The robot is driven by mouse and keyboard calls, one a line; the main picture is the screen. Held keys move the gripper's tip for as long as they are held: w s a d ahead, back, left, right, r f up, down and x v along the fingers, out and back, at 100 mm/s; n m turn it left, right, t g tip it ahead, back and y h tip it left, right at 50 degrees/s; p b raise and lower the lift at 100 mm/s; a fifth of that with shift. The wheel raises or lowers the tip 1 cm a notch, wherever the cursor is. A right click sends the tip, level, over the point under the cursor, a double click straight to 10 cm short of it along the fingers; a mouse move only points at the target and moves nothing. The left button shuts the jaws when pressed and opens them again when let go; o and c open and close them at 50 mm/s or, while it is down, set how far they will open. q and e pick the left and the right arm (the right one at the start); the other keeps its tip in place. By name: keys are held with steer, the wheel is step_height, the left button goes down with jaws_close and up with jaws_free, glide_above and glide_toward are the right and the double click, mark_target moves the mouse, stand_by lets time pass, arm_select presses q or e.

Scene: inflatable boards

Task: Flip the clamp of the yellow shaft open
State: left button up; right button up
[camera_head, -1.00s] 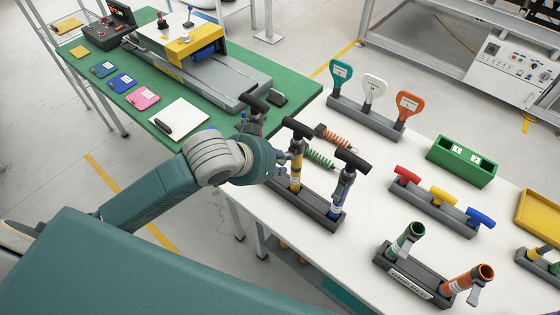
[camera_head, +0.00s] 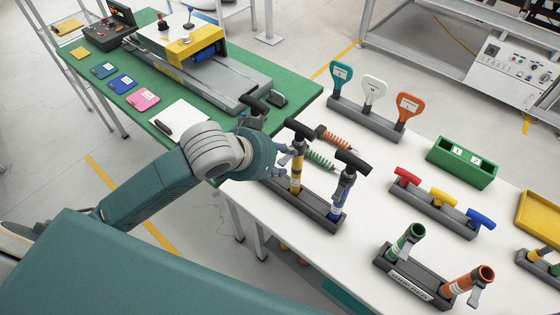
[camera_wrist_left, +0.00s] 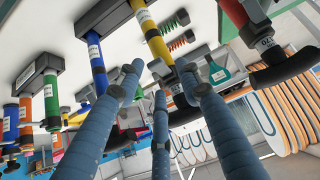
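The yellow shaft (camera_head: 296,172) stands upright in a dark holder (camera_head: 321,214) near the white table's left edge, with a black T-handle on top. In the left wrist view the yellow shaft (camera_wrist_left: 156,43) hangs down the upper middle, with a grey clamp (camera_wrist_left: 159,69) near its black handle. My left gripper (camera_head: 285,156) is just left of the yellow shaft at clamp height. In the wrist view its blue-grey fingers (camera_wrist_left: 160,75) are spread, with the clamp near the fingertips. Contact cannot be told. My right gripper is not in view.
A blue shaft (camera_head: 341,190) stands close to the right in the same holder. Another black-handled shaft (camera_head: 253,106) is partly hidden behind my left arm. Orange (camera_head: 334,139) and green springs (camera_head: 320,159) lie behind. Green and orange tubes (camera_head: 404,240) stand front right.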

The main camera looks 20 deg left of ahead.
arm_select(q)
step_height(320, 180, up, 8)
stand_by(0.6)
steer(key=s+a+f+n+g+y, duration=0.1)
steer(key=s+a+f+g, duration=0.1)
steer(key=s+f, duration=0.9)
steer(key=s+a+f+n+g+y, duration=0.1)
steer(key=s+a+f+g+y, duration=0.15)
steer(key=s+f, duration=0.85)
step_height(320, 180, down, 31)
steer(key=b, duration=0.8)
steer(key=s+a+f+g+b, duration=0.1)
steer(key=s+f+b, duration=0.2)
steer(key=s+f, duration=0.6)
steer(key=s+a+f+g+b, duration=0.1)
steer(key=s+a+f+b, duration=0.1)
steer(key=s+f, duration=0.7)
step_height(320, 180, down, 7)
steer(key=shift+s+a+f+h+b, duration=0.2)
steer(key=shift+s+h+b, duration=0.15)
steer(key=shift+b, duration=0.4)
